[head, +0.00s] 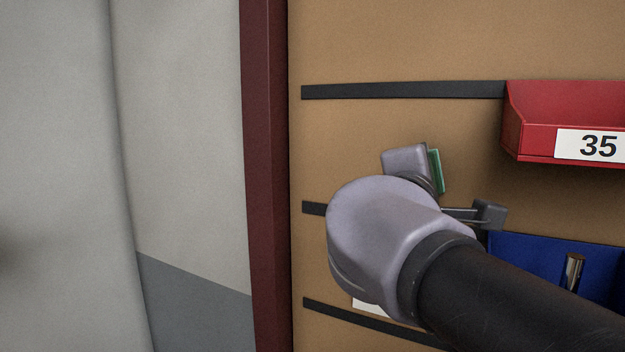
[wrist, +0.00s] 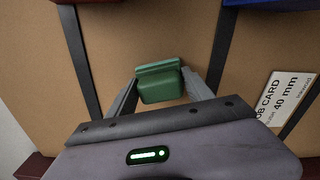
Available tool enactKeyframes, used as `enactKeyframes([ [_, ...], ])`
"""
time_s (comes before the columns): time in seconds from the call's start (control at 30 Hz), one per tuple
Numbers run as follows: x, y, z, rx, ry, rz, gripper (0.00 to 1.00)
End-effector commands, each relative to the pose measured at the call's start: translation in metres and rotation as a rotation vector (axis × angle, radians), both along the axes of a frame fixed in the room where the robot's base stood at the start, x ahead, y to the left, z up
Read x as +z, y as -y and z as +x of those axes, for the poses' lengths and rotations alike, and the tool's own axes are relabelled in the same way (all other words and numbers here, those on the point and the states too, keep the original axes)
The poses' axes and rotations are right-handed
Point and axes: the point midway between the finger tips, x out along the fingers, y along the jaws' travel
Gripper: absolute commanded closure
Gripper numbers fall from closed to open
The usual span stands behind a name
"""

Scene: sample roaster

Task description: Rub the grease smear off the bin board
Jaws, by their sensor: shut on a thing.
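My gripper (wrist: 160,92) is shut on a green block-like pad (wrist: 161,83), with one finger on each side of it. A small part of the green pad (head: 437,171) shows in the head view beyond my wrist. The pad is in front of the brown bin board (head: 400,130), between two black strips; I cannot tell whether it touches the board. The board also fills most of the wrist view (wrist: 165,35). No grease smear can be made out in either view; my arm and the pad hide part of the board.
A red bin (head: 540,138) labelled 35 and a blue bin (head: 525,252) with a metal item (head: 574,270) hang at right. A white job card (wrist: 285,98) is on the board. A dark red post (head: 268,180) edges the board at left. Bare board lies above my wrist.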

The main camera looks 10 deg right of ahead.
Motion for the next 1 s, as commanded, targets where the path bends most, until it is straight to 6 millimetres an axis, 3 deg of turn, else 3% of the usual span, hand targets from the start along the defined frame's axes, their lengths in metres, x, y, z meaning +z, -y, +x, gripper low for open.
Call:
enactKeyframes([
  [0.27, 0.000, 0.001, -0.003, 0.000, 0.000, 0.000, 0.73],
  [0.5, 0.000, -0.020, 0.015, 0.002, -0.001, -0.002, 0.73],
  [0.77, 0.000, -0.028, 0.022, 0.001, -0.001, -0.001, 0.73],
  [1.0, 0.000, -0.052, 0.037, 0.003, -0.002, -0.001, 0.73],
])
